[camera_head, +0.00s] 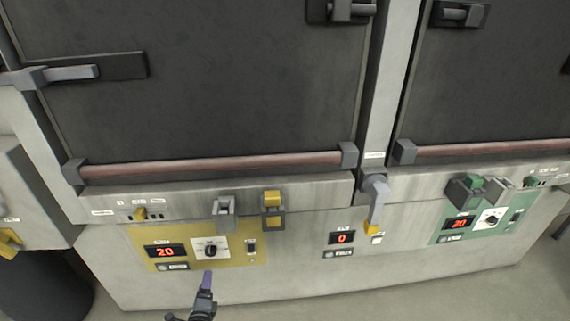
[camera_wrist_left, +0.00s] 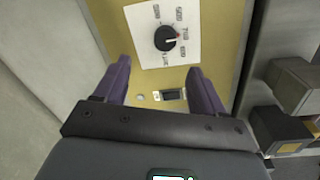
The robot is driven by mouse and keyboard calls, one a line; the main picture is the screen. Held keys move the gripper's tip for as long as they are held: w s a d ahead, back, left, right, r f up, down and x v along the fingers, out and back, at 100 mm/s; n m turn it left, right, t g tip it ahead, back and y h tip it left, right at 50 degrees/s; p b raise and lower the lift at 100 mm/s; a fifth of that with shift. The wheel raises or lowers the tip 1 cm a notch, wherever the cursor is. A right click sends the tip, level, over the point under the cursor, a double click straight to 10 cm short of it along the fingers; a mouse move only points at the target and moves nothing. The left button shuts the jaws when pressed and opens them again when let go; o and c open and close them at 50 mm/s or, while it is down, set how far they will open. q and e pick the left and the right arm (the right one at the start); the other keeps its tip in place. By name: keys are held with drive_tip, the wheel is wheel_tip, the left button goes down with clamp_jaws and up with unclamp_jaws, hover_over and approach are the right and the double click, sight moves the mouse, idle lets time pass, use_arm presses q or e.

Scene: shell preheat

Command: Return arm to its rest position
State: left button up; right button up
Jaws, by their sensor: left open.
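My left gripper (camera_head: 206,283) comes in at the bottom of the head view, in front of the yellow control panel (camera_head: 150,241) and just below its rotary knob (camera_head: 211,250). In the left wrist view its two purple fingers (camera_wrist_left: 157,88) are spread apart with nothing between them. The black knob (camera_wrist_left: 166,38) on its white dial plate (camera_wrist_left: 188,18) sits beyond the fingertips, apart from them. A small switch (camera_wrist_left: 173,95) shows on the panel between the fingers. My right gripper is not in view.
Two large dark oven doors (camera_head: 220,90) with reddish bars stand above the panels. A grey latch (camera_head: 224,211), a yellow latch (camera_head: 273,208) and a grey lever (camera_head: 376,195) stick out from the front. A green panel (camera_head: 450,239) is at the right. Floor (camera_head: 440,305) shows at the lower right.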

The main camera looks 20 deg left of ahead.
use_arm(q)
drive_tip(key=s+d+f+g, duration=0.2)
drive_tip(key=s+f, duration=0.4)
drive_tip(key=s, duration=0.1)
drive_tip(key=s+d+r+n+g+h+p, duration=0.2)
drive_tip(key=s+d+r+n+g+h, duration=0.15)
drive_tip(key=s+d, duration=0.4)
drive_tip(key=s+d+r+n+g+h+p, duration=0.1)
drive_tip(key=s+d+r+n+g+h, duration=0.1)
drive_tip(key=s+d+n, duration=0.5)
drive_tip(key=s+d+r+n+g+h, duration=0.1)
drive_tip(key=s+r+n+g, duration=0.4)
drive_tip(key=s+r, duration=0.6)
wheel_tip(320, 180, up, 39)
drive_tip(key=p, duration=3.8)
drive_tip(key=shift+w+d, duration=0.2)
drive_tip(key=shift+w, duration=0.2)
drive_tip(key=shift+w+a+f, duration=0.1)
